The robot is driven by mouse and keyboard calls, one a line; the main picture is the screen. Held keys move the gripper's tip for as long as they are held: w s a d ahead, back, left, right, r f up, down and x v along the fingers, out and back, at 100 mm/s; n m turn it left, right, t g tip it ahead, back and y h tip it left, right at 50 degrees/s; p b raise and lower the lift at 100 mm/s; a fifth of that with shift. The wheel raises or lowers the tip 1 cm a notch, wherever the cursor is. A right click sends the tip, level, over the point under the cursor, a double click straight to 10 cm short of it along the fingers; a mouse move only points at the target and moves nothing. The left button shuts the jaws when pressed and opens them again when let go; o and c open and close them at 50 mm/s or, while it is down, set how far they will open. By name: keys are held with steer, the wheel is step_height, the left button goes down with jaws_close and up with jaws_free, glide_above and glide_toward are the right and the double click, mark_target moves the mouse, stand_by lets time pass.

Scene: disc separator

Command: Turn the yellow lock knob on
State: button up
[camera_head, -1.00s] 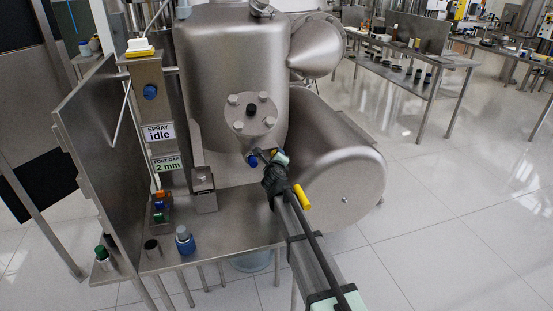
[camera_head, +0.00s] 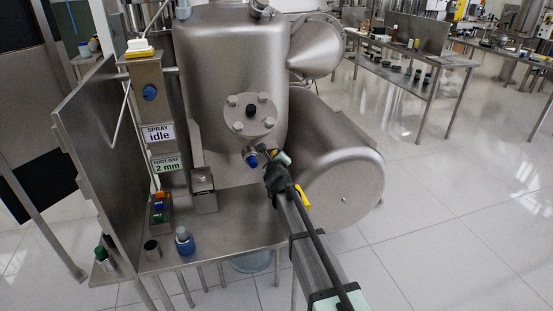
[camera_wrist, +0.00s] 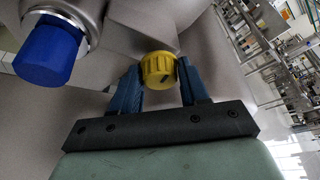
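The yellow lock knob (camera_wrist: 159,69) is a small ribbed round knob with a dark mark on its face. It shows in the wrist view between the two blue fingers of my gripper (camera_wrist: 159,76). The fingers flank it closely on both sides, with no clear gap. In the head view my gripper (camera_head: 268,160) is beside the lower front of the steel vessel (camera_head: 232,75). There the yellow knob is hidden, and I cannot make out the fingertips.
A larger blue knob (camera_wrist: 48,53) is close to the left of my gripper; it also shows in the head view (camera_head: 252,161). A bolted round flange (camera_head: 250,118) is above. A blue-based bottle (camera_head: 185,241) stands on the steel table (camera_head: 225,235). The signs read "SPRAY idle" and "FOOT GAP 2 mm".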

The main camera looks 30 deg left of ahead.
steer(key=o, duration=0.3)
steer(key=shift+o, duration=0.2)
steer(key=shift+s, duration=0.1)
steer(key=v, duration=1.3)
steer(key=shift+s+d+r, duration=0.2)
steer(key=shift+s, duration=0.05)
steer(key=shift+w, duration=0.1)
